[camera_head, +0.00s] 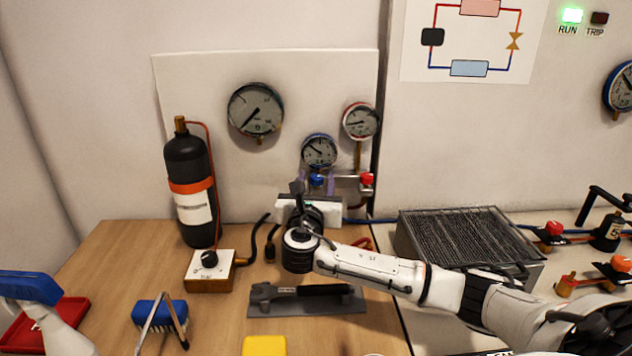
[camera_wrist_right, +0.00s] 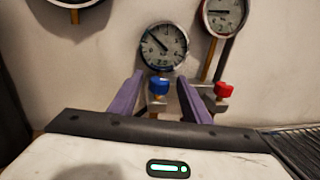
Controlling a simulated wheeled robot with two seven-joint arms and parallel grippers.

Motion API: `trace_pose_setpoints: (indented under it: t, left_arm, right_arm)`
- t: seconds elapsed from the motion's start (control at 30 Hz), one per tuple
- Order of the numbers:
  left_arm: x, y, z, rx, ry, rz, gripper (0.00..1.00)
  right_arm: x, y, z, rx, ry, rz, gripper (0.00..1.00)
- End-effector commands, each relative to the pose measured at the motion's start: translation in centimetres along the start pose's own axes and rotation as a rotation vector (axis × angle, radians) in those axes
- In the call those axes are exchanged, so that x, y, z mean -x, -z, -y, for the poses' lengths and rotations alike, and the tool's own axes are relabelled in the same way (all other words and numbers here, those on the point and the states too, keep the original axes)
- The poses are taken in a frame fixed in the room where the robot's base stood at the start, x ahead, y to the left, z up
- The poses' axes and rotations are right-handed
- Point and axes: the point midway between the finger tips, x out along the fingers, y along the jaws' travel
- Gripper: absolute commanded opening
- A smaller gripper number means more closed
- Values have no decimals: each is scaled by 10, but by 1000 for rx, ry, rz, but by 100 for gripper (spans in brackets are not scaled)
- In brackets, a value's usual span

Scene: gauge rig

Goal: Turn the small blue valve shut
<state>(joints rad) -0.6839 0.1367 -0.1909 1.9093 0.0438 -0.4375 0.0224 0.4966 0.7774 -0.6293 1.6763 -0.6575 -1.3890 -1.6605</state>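The small blue valve (camera_head: 317,180) is a round blue knob on the manifold under the blue-rimmed gauge (camera_head: 319,151). It also shows in the right wrist view (camera_wrist_right: 158,86). My right gripper (camera_head: 316,184) reaches toward the back panel. In the right wrist view its two purple fingers (camera_wrist_right: 160,78) are apart, one on each side of the blue knob. A gap shows between the knob and each finger, and nothing is held. Whether the fingertips reach the knob's depth is hard to tell. My left gripper is not in view.
A red valve knob (camera_head: 367,179) sits just right of the blue one, under a red-rimmed gauge (camera_head: 361,121). A black cylinder (camera_head: 190,180) and a control box (camera_head: 209,270) stand left. A finned unit (camera_head: 468,239) stands right. A trowel-like tool (camera_head: 262,308) lies below my arm.

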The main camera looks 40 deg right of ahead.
Motion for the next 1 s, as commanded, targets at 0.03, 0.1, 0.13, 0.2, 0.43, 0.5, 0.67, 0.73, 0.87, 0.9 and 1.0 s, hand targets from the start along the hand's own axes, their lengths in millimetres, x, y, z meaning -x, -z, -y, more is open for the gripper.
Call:
trace_pose_setpoints:
  t: [0.03,0.1,0.13,0.2,0.43,0.5,0.67,0.73,0.87,0.9,1.0]
  left_arm:
    - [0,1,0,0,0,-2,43]
    - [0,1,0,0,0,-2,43]
    - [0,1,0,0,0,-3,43]
    - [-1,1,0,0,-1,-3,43]
    - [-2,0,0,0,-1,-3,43]
    - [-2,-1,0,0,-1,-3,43]
    - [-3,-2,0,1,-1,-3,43]
    - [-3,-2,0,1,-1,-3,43]
    - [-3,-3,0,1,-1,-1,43]
    - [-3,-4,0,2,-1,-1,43]
    - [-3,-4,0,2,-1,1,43]
  right_arm:
    - [0,0,0,0,-1,0,43]
    - [1,0,0,0,-1,-1,43]
    - [2,0,0,0,-2,-1,43]
    - [7,1,-1,0,-4,-1,43]
    - [47,1,-2,-1,-6,-2,43]
    - [62,2,-1,-1,-5,-3,43]
    - [88,1,-1,0,-3,-2,43]
    - [95,1,-1,-1,-2,-1,43]
    - [102,0,0,0,-1,0,43]
    - [103,0,0,0,0,0,43]
    - [104,0,0,0,0,0,43]
